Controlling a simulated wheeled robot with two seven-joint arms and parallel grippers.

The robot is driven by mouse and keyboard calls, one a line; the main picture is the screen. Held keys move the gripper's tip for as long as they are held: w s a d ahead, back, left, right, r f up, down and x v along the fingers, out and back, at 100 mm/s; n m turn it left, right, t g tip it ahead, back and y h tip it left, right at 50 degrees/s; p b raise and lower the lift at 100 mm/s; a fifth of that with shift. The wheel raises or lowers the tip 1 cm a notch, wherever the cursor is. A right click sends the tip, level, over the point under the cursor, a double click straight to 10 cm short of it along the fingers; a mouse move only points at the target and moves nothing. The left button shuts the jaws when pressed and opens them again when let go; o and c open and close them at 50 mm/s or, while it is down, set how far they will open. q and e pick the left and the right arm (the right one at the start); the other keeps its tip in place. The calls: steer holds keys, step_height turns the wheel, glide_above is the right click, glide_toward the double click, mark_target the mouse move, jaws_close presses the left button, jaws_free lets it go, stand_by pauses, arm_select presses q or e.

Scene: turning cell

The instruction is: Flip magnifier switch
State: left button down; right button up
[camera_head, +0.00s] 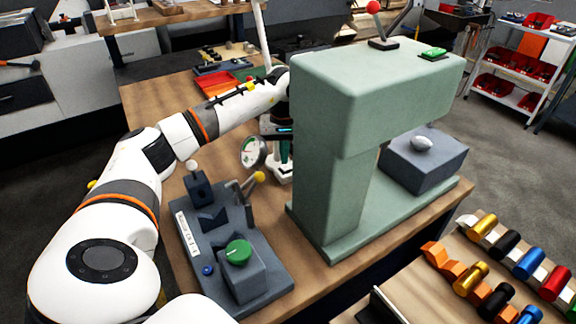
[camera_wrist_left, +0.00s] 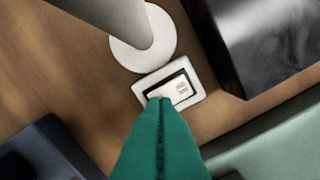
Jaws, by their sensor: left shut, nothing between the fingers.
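The magnifier switch (camera_wrist_left: 172,90) is a white rocker in a dark surround on a small white housing in the left wrist view. The housing adjoins a round white base (camera_wrist_left: 143,38) with a thick pale post rising from it. My left gripper (camera_wrist_left: 160,100) is shut and empty, its green fingers together. Their tips overlap the near edge of the rocker; I cannot tell whether they touch it. My right gripper is out of view.
The tall green machine (camera_head: 330,190) stands close to the right of my left gripper. A grey fixture with a green knob (camera_head: 238,251) lies in front, and a round dial (camera_head: 252,152) stands just left. A red tray (camera_head: 217,84) lies behind.

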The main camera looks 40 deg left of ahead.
mark_target(284, 167)
arm_select(q)
steer(key=shift+f+b, duration=0.55)
steer(key=shift+f, duration=0.4)
stand_by(0.7)
steer(key=shift+r, duration=0.15)
steer(key=shift+r+p, duration=2.7)
steer(key=shift+r, duration=0.75)
steer(key=shift+f, duration=0.1)
